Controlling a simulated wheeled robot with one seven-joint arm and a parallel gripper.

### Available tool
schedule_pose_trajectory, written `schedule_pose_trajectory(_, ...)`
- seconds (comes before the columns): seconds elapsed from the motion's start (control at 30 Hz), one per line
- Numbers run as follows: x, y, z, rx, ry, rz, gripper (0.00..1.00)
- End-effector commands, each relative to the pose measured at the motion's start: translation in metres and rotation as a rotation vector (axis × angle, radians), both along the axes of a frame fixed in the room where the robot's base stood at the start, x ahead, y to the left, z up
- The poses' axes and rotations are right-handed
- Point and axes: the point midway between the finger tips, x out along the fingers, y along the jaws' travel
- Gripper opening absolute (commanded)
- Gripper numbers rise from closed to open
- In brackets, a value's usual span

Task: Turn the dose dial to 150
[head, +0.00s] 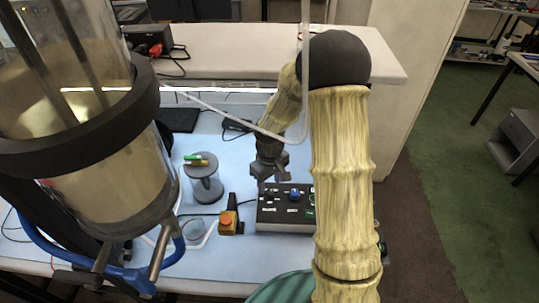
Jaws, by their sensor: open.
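A black control box (270,217) with small white labels lies on the light blue table surface. A blue knob (294,196), which looks like the dose dial, sits on its upper part. The dial's numbers and pointer are too small to read. My gripper (271,182) points down just to the left of the blue knob, near the box's upper left corner. It is open with nothing between its fingers and appears apart from the knob. My yellowish, sleeved arm hides the right side of the box.
A yellow box with an orange-red button (228,222) stands left of the control box. A grey spool-like stand (204,182) holds green and orange items. A clear dish (193,231) lies near it. A large clear cylinder (100,180) with black rings fills the left.

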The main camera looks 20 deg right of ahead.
Motion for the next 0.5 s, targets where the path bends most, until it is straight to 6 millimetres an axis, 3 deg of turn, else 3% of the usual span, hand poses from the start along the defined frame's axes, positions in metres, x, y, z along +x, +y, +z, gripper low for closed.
schedule_pose_trajectory(0.5, 0.001, 0.0, 0.104, 0.0, -0.007, -0.002, 0.47)
